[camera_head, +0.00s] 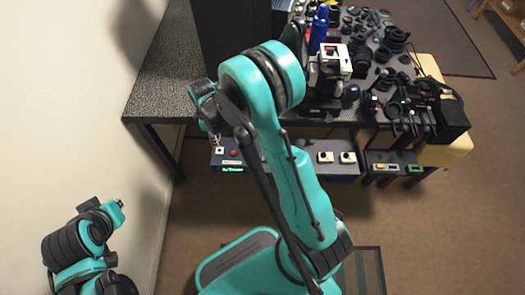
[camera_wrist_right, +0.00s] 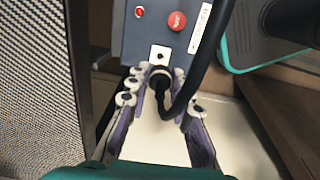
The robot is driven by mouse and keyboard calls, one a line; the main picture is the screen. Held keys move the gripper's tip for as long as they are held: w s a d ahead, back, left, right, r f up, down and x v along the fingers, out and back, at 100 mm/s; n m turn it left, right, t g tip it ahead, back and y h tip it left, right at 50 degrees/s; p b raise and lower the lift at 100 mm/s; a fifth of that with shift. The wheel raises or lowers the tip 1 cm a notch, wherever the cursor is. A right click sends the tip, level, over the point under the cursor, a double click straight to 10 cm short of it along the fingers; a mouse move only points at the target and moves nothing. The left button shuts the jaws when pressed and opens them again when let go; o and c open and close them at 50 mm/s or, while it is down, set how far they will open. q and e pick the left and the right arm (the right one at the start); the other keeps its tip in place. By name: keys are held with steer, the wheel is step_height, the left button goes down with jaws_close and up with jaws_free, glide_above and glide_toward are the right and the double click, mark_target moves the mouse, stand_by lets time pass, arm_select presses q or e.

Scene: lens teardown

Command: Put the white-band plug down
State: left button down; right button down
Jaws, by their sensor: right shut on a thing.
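In the wrist view, the black white-band plug (camera_wrist_right: 160,84) has a pale ring near its tip, and its black cable (camera_wrist_right: 212,40) loops up to the right. My right gripper (camera_wrist_right: 161,92) is shut on the plug, with its purple fingers on both sides. The plug's tip is just below a white square socket (camera_wrist_right: 159,52) on a grey box (camera_wrist_right: 138,34); the socket's hole is uncovered. In the head view, my right gripper (camera_head: 214,138) is by the box, partly hidden by my arm. My left arm is at the lower left; its gripper does not show clearly.
The grey box carries a red button (camera_wrist_right: 177,20) and a green display (camera_head: 232,169). It hangs below the edge of a dark speckled table (camera_head: 165,75). Camera gear crowds the table at the upper right. Two more white sockets (camera_head: 325,157) show right of my arm.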

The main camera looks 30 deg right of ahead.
steer(key=shift+s+d+r+m, duration=0.2)
steer(key=shift+s+r+m, duration=0.15)
steer(key=shift+m, duration=0.25)
steer(key=s+d+r+m, duration=0.2)
steer(key=s+r+m, duration=0.2)
steer(key=m, duration=0.6)
steer(key=shift+s+d+r, duration=0.2)
steer(key=shift+s+r, duration=0.05)
steer(key=shift+s, duration=0.1)
